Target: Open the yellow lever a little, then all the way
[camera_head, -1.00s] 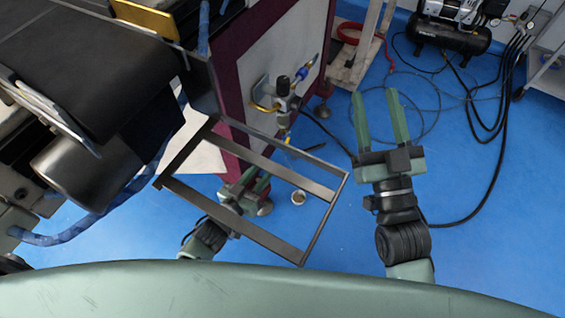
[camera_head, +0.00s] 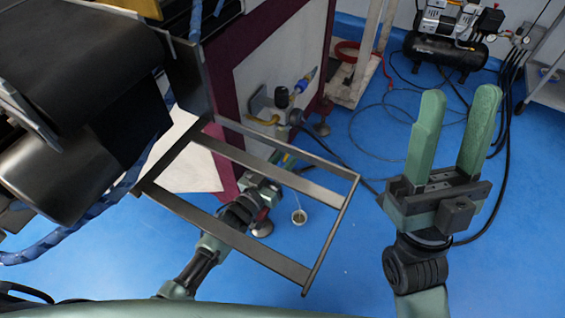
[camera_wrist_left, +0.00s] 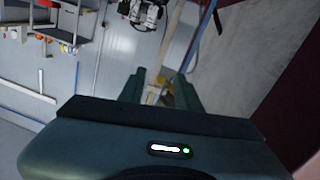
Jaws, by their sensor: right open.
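The yellow lever (camera_head: 262,120) is on the small valve assembly on the maroon-edged machine panel, beside dark and blue fittings. My left gripper (camera_head: 282,163) is below the lever in the head view, apart from it, partly hidden behind the bars of a metal frame. In the left wrist view its two fingers (camera_wrist_left: 158,90) stand apart with nothing clearly held between them. My right gripper (camera_head: 457,97) is open and empty over the blue floor, to the right of the panel.
The dark metal frame (camera_head: 325,228) juts out from the machine above my left arm. A red hose (camera_head: 345,50), looped cables and a compressor (camera_head: 447,45) are at the back right. A small cup (camera_head: 299,217) is below the frame. Blue floor is open at centre right.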

